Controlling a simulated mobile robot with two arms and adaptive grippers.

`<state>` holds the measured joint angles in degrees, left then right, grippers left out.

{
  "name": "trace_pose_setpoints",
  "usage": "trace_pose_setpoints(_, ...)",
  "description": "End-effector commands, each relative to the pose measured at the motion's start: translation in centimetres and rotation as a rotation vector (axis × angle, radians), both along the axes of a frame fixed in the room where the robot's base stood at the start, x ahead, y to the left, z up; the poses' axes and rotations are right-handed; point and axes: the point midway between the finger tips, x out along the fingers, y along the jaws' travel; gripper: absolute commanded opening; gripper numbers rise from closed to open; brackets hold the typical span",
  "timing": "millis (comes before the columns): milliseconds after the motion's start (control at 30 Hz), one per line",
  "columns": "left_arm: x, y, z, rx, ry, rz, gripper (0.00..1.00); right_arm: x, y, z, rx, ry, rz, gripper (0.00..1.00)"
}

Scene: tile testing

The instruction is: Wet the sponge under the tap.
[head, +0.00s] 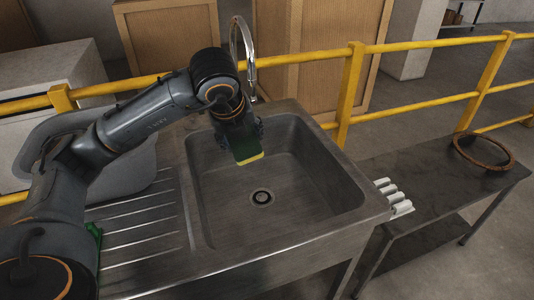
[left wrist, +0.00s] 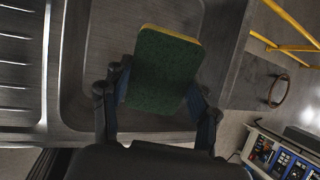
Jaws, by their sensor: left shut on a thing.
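The sponge, green with a yellow side, shows at its lower edge below my left gripper in the head view (head: 249,159). It shows more fully in the left wrist view (left wrist: 162,72). My left gripper (head: 243,145) is shut on the sponge, with a finger on each side of it (left wrist: 160,98). It holds the sponge over the sink basin (head: 310,190), above and behind the drain. The tap (head: 252,60) is a curved metal spout at the back of the sink, partly hidden by my arm. I cannot tell whether water runs. My right gripper is not in view.
A ribbed drainboard (head: 140,235) lies left of the basin. A dark side table (head: 440,185) stands at right with a brown ring (head: 483,151) on it. Small white items (head: 394,196) sit by the sink's right edge. A yellow railing (head: 310,55) runs behind.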

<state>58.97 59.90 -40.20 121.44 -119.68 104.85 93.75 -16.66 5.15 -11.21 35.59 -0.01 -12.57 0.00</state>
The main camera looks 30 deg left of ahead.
Motion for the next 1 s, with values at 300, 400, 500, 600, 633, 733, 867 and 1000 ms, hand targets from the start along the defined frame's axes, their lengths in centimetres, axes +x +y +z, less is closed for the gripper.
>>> trace_pose_setpoints(300, 1.9, 0.8, -0.2, -0.001, -0.003, 0.002, 0.35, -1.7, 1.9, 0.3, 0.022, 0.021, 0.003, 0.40)
trace_pose_setpoints(400, 2.9, 1.0, -0.4, -0.002, -0.003, 0.003, 0.35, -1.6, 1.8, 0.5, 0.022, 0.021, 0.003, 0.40)
trace_pose_setpoints(500, 3.8, 1.3, -0.6, -0.002, -0.003, 0.003, 0.35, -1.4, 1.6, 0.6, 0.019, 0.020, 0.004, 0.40)
trace_pose_setpoints(600, 4.7, 1.6, -0.8, -0.001, -0.003, 0.002, 0.35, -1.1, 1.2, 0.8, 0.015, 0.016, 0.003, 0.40)
trace_pose_setpoints(633, 5.0, 1.7, -0.9, 0.000, -0.004, 0.003, 0.35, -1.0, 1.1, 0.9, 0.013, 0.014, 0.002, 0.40)
trace_pose_setpoints(733, 6.0, 2.0, -1.0, -0.002, -0.003, 0.003, 0.35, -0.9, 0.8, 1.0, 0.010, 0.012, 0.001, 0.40)
trace_pose_setpoints(867, 7.2, 2.3, -1.4, -0.001, -0.003, 0.002, 0.35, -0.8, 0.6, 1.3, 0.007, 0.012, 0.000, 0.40)
trace_pose_setpoints(1000, 8.5, 2.7, -1.6, -0.003, -0.003, 0.004, 0.35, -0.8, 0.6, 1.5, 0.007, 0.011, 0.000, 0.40)
